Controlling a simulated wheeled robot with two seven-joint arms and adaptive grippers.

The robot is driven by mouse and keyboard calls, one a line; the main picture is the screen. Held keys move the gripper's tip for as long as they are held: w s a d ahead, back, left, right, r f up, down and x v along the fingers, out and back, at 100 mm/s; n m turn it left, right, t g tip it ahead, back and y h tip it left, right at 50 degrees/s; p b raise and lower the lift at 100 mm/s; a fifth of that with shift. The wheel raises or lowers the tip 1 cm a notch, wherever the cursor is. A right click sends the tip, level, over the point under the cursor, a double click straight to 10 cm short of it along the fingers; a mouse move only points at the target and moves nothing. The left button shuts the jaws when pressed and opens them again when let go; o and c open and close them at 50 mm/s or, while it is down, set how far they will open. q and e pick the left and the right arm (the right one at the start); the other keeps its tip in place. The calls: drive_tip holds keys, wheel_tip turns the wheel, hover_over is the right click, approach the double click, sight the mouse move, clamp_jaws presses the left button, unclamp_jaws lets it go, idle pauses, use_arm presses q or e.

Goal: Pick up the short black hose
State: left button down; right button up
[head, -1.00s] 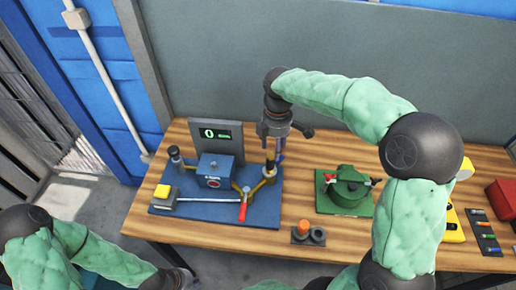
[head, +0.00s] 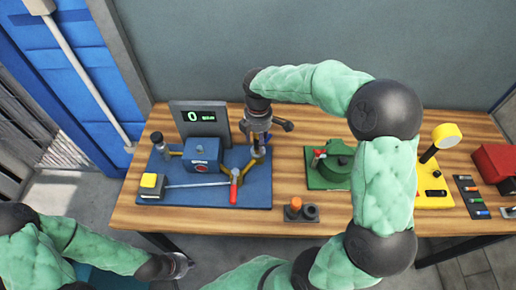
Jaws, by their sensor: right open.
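I cannot make out a short black hose for certain. My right gripper (head: 258,133) reaches in from above over the right part of a blue board (head: 215,197) and points down, open. It is close to a brass-coloured fitting (head: 257,152) on that board; I cannot tell whether they touch. The gripper partly covers the board's right rear corner. My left gripper (head: 180,264) is low at the left, in front of the table and away from the board. Its fingers are too small to read.
The blue board carries a blue box (head: 203,153), a display (head: 202,117) reading 0 and a red-handled lever (head: 234,186). Right of it are a green fixture (head: 332,168), a small holder (head: 297,213), a yellow gauge (head: 446,135) and a red box (head: 496,162). Bare wooden tabletop lies between.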

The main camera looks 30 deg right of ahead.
drive_tip(key=shift+f, duration=0.95)
clamp_jaws()
drive_tip(key=shift+r, duration=0.1)
drive_tip(key=shift+r, duration=0.45)
drive_tip(key=r, duration=0.3)
drive_tip(key=shift+s+a+r+p, duration=0.1)
drive_tip(key=shift+s+a+p, duration=0.15)
drive_tip(key=shift+p, duration=0.15)
drive_tip(key=s+a+r+p, duration=0.2)
drive_tip(key=s+a+r, duration=0.6)
drive_tip(key=s+r, duration=0.1)
drive_tip(key=shift+s+a, duration=0.35)
drive_tip(key=shift+s, duration=0.2)
